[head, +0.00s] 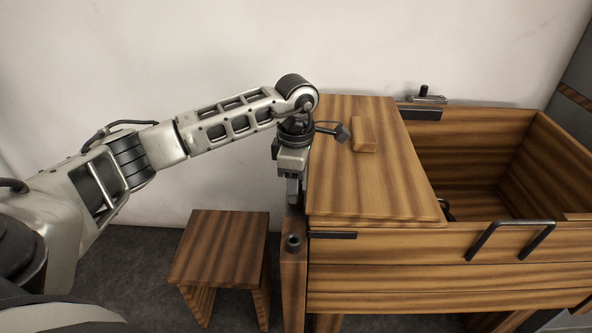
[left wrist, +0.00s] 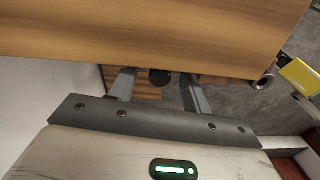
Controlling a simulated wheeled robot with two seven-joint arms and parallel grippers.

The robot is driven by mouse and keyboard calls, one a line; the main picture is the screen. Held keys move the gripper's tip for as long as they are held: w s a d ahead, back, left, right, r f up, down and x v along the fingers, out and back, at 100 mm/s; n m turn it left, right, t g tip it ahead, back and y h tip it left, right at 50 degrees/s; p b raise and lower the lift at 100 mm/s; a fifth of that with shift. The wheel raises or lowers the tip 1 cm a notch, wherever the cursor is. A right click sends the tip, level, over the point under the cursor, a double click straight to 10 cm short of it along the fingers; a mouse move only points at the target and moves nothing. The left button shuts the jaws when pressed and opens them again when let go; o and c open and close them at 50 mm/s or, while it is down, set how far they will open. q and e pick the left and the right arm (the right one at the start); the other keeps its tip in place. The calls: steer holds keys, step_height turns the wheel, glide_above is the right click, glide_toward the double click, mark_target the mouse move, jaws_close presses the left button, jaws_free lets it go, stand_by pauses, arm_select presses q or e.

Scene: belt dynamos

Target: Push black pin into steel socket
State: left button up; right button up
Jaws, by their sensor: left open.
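My left gripper (head: 294,200) points down beside the left edge of the wooden lid, above a wooden post. In the left wrist view its two fingers (left wrist: 158,88) are apart, with a black round end (left wrist: 160,77) between them. This looks like the black pin; I cannot tell whether the fingers touch it, and the gripper hides that spot in the head view. A dark round fitting (head: 292,240) sits on the post in front of the gripper. A metal ring (left wrist: 263,82) at the board's edge looks like the steel socket. My right gripper is not in view.
The wooden lid (head: 350,190) carries a small wooden block (head: 363,135). To its right is an open wooden bin (head: 475,150) with a black handle (head: 510,227). A black knob on a metal bracket (head: 424,95) stands at the back. A wooden stool (head: 220,250) stands below left.

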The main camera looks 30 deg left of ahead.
arm_select(q)
steer(key=c, duration=1.1)
steer(key=shift+o, duration=0.2)
steer(key=shift+r+p, duration=1.65)
steer(key=shift+r, duration=0.6)
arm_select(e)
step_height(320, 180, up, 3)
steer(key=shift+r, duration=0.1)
